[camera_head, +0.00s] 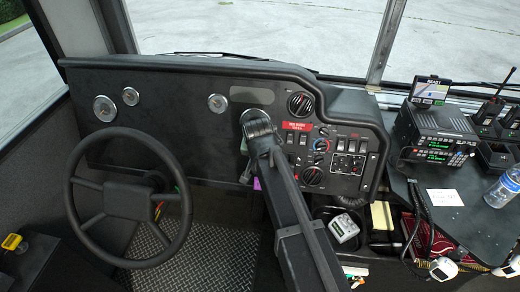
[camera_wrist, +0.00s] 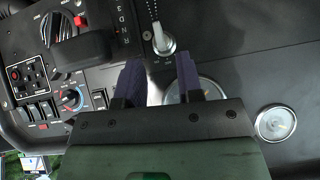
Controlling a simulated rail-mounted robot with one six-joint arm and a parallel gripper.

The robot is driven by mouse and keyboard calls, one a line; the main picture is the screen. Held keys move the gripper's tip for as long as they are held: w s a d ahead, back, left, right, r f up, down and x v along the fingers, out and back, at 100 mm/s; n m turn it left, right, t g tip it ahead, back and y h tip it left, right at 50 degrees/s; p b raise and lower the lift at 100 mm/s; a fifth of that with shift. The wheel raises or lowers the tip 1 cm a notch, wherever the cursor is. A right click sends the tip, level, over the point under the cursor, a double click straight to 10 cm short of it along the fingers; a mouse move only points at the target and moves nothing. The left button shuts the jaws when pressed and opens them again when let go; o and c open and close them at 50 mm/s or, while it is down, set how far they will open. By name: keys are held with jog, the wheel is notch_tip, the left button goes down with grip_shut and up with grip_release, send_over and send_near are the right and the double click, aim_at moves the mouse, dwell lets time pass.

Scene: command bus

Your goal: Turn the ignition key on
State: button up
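The ignition key (camera_wrist: 164,40) is a silver, rounded piece on the black dash panel with a bead chain hanging from it, at the top centre of the wrist view. My gripper (camera_wrist: 160,68) is open, its two dark purple fingers apart with nothing between them. The key lies just beyond the fingertips in the picture, roughly in line with the gap. I cannot tell how far it is in depth. In the head view my arm and gripper (camera_head: 246,165) stand before the dash and hide the key.
The steering wheel (camera_head: 128,200) is left of my arm. A switch panel (camera_head: 345,155) with knobs is to the right. A radio (camera_head: 437,135) and a water bottle (camera_head: 503,187) stand on the right console. A round gauge (camera_wrist: 276,123) is on the dash.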

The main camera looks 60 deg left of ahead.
jog(key=p+v, duration=0.3)
jog(key=v, duration=0.2)
jog(key=shift+d+r, duration=0.15)
jog(key=shift+r, duration=0.05)
jog(key=shift+n+h, duration=0.3)
jog(key=shift+h, duration=0.2)
jog(key=b+x, duration=0.2)
jog(key=x, duration=0.1)
jog(key=b+x, duration=0.3)
jog(key=a+b+x, duration=0.1)
jog(key=b+x, duration=0.2)
jog(key=shift+s+a+f, duration=0.1)
jog(key=shift+f, duration=0.15)
jog(key=shift+a+f+b, duration=0.2)
jog(key=shift+f+b, duration=0.2)
jog(key=shift+b, duration=0.15)
jog(key=shift+r, duration=0.1)
